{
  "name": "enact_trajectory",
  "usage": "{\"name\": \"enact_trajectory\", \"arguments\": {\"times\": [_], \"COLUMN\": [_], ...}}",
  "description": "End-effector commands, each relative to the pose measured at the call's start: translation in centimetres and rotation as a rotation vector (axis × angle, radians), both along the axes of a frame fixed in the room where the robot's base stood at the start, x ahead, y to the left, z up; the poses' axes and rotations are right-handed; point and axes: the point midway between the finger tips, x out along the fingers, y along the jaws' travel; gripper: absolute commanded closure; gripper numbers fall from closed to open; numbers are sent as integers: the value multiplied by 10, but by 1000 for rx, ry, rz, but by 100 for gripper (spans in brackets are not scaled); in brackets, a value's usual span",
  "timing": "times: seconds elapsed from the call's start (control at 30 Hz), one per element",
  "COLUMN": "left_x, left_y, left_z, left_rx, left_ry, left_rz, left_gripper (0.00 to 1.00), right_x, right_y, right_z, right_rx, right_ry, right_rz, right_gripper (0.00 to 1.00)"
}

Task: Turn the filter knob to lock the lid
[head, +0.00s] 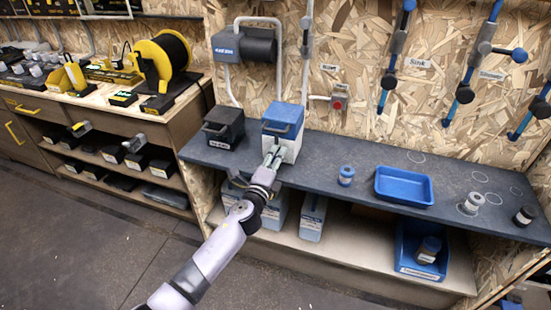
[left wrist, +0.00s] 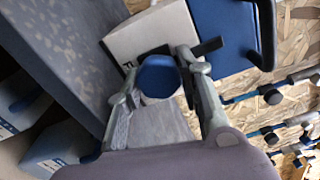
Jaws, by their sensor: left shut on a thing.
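The white box with a blue lid (head: 284,114) stands on the dark bench top against the wood-chip wall. Its lid appears down, with a handle on top. In the left wrist view the white body (left wrist: 152,36) and blue lid (left wrist: 225,30) show tilted. A round blue knob (left wrist: 158,77) sticks out from the box front, between my left gripper's fingers. My left gripper (head: 271,158) is at the box front, shut on the knob. In the head view the gripper hides the knob. My right gripper is in neither view.
A black box (head: 223,127) stands just left of the blue-lidded box. To the right are a small blue-capped jar (head: 346,175) and a blue tray (head: 404,186). A blue bin (head: 422,251) and white containers (head: 312,218) stand on the shelf below.

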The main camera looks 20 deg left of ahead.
Motion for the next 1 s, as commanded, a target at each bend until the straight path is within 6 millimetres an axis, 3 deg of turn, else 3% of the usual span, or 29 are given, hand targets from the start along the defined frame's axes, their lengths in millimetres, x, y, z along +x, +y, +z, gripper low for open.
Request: {"name": "enact_trajectory", "arguments": {"times": [0.57, 0.6, 0.9, 1.0], "left_x": [-1, -1, 0, 0], "left_y": [-1, -1, 0, 0], "left_z": [-2, -2, -1, -1], "left_rx": [38, 38, 36, 36], "left_ry": [2, 2, 1, 1], "left_rz": [-1, -1, -1, -1], "left_gripper": [95, 66, 46, 46], "right_x": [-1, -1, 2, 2], "right_y": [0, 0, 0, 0], "right_z": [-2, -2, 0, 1], "right_rx": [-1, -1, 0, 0], "right_ry": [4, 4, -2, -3], "right_rz": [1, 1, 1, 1], "right_gripper": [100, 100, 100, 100]}}
